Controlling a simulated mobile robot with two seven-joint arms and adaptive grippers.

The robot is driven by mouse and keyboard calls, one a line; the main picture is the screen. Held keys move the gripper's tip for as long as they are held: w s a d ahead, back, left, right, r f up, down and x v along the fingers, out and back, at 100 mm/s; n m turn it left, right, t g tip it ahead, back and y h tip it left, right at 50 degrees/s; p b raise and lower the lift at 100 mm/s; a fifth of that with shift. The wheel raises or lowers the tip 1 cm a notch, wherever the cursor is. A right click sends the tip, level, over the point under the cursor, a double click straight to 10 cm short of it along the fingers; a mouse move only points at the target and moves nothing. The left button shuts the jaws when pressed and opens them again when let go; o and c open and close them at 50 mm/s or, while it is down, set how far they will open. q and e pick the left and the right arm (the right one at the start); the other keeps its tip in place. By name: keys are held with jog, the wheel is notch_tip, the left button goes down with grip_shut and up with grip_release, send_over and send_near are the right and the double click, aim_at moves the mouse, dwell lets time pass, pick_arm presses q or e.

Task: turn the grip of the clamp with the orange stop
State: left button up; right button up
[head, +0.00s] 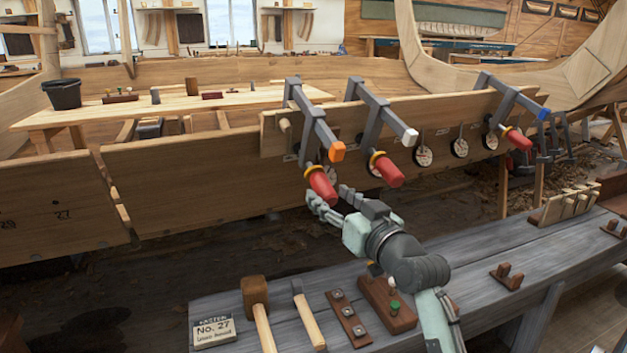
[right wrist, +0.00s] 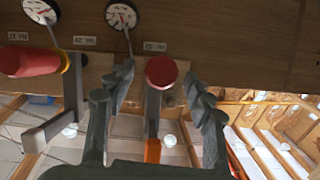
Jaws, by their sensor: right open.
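The clamp with the orange stop (head: 337,152) is the leftmost of three grey clamps on the hull plank. Its red grip (head: 320,184) points down toward me, with a yellow collar at its upper end. My right gripper (head: 327,200) is open at the lower end of this grip. In the right wrist view, the round end of the red grip (right wrist: 161,71) shows between the two spread fingers of the gripper (right wrist: 159,84). The orange stop (right wrist: 153,150) shows below it. I cannot tell whether the fingers touch the grip. My left gripper is not in view.
The white-stop clamp (head: 410,138) stands close by on the right, its red grip (head: 387,170) near my gripper. The blue-stop clamp (head: 544,114) is farther right. Round dials (head: 459,148) hang along the plank. A grey bench (head: 470,266) with mallets and wooden fittings lies below my arm.

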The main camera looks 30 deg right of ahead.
aim_at(314, 182)
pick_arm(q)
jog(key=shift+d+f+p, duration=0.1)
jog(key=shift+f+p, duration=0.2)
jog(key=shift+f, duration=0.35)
pick_arm(e)
jog(key=w, duration=0.5)
jog(key=w+d, duration=0.1)
jog(key=w, duration=0.1)
jog(key=shift+w, duration=0.25)
jog(key=shift+a, duration=0.1)
jog(key=shift+c, duration=0.5)
grip_shut()
